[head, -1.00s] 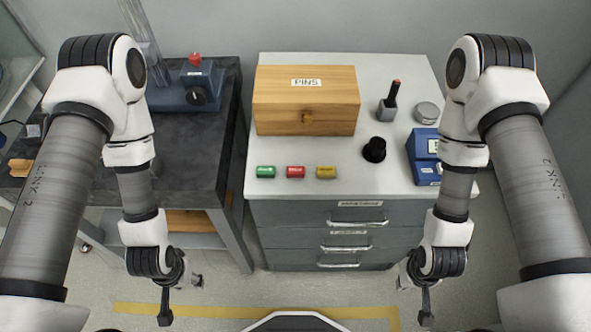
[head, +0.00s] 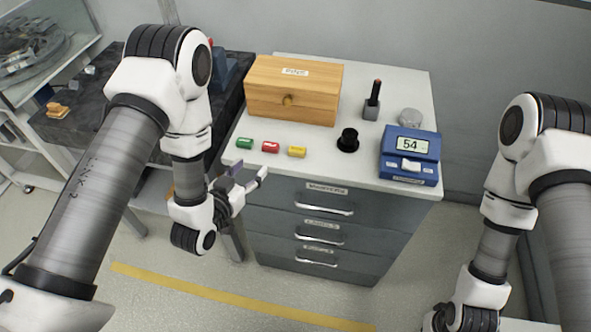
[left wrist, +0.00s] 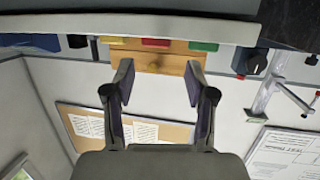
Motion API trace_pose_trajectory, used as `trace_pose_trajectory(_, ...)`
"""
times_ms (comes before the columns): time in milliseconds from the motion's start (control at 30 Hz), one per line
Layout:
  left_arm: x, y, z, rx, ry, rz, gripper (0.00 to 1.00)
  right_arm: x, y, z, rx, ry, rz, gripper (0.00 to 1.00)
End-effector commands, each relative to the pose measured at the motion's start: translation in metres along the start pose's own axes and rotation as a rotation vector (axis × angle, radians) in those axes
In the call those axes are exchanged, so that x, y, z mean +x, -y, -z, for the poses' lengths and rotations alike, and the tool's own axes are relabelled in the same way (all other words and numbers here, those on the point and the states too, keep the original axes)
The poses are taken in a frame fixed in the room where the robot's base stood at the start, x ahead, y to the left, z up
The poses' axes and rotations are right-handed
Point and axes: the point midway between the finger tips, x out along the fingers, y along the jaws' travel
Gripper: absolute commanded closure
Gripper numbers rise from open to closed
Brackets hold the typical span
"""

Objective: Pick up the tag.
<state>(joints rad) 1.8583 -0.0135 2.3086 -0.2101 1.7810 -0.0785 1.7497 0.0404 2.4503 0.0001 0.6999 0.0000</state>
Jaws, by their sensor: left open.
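No piece is plainly marked as the tag. Small labelled pieces lie in a row on the white cabinet top: green (head: 244,143), red (head: 270,147) and yellow (head: 297,152). The left wrist view, upside down, also shows the green (left wrist: 204,46), red (left wrist: 155,43) and yellow (left wrist: 117,41) pieces at its top edge. My left gripper (head: 247,177) is open and empty, just in front of the cabinet's front edge near these pieces. Its spread fingers also show in the left wrist view (left wrist: 160,72). My right wrist is at the bottom right; its fingers are out of frame.
The cabinet top (head: 330,165) also holds a wooden box (head: 290,105), a black knob-like piece (head: 348,140), a dark upright tool in a stand (head: 372,100), a round grey piece (head: 410,117) and a blue scale (head: 409,160) reading 54. A dark table (head: 90,115) stands left.

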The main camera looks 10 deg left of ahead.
Motion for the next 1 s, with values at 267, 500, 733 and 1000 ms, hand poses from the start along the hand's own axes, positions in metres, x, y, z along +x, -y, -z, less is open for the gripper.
trace_pose_trajectory(267,0.027,-0.002,0.013,0.015,-0.036,-0.009,0.44,0.001,0.000,0.000,-0.001,-0.001,0.000,1.00)
trace_pose_trajectory(500,0.064,-0.003,0.016,0.013,-0.034,-0.009,0.44,-0.016,0.000,0.000,-0.001,-0.001,0.000,1.00)
trace_pose_trajectory(733,0.087,-0.003,0.012,0.013,-0.032,-0.008,0.44,-0.018,0.000,0.000,0.000,-0.001,0.000,1.00)
trace_pose_trajectory(1000,0.086,-0.002,0.012,0.013,-0.031,-0.008,0.77,-0.017,0.000,0.000,-0.001,-0.001,0.000,1.00)
